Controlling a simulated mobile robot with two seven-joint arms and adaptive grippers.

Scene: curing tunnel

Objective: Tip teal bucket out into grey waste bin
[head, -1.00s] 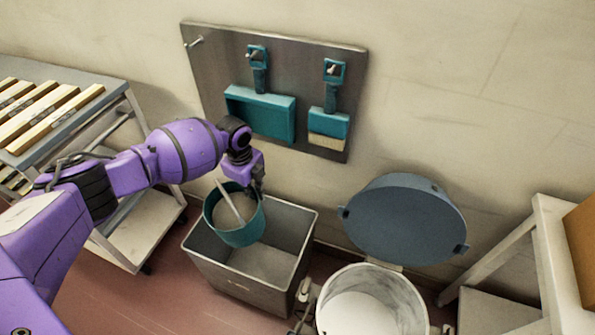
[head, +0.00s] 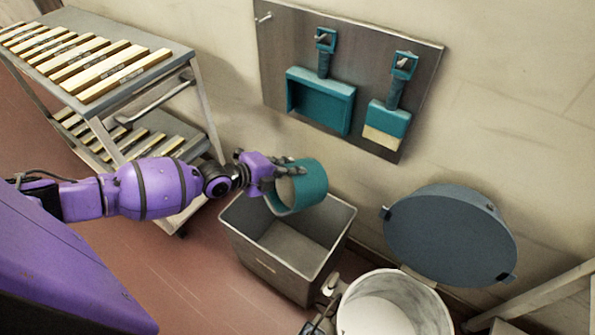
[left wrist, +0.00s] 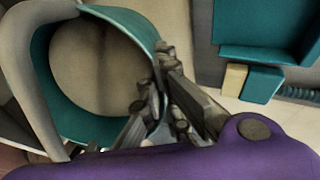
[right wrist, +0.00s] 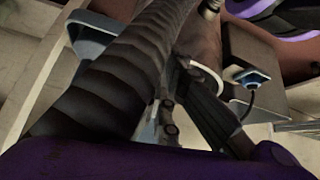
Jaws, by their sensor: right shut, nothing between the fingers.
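The teal bucket (head: 314,184) is tipped on its side above the grey waste bin (head: 340,232), its mouth turned toward the lower left. My left gripper (head: 284,170) is shut on the bucket's rim. In the left wrist view, the fingers (left wrist: 155,95) pinch the rim of the bucket (left wrist: 62,105), and a grey bail curves along its left. A round beige surface shows inside; I cannot tell whether it is contents or the bottom. The bin's visible interior looks bare. My right gripper (right wrist: 168,125) is shut and empty in the right wrist view, outside the head view.
A white round drum (head: 395,310) with a blue-grey raised lid (head: 450,235) stands right of the bin. A rack cart (head: 150,65) holding several pale bars is at the left. A wall board (head: 350,40) with teal tools hangs behind. Red floor at the lower left is clear.

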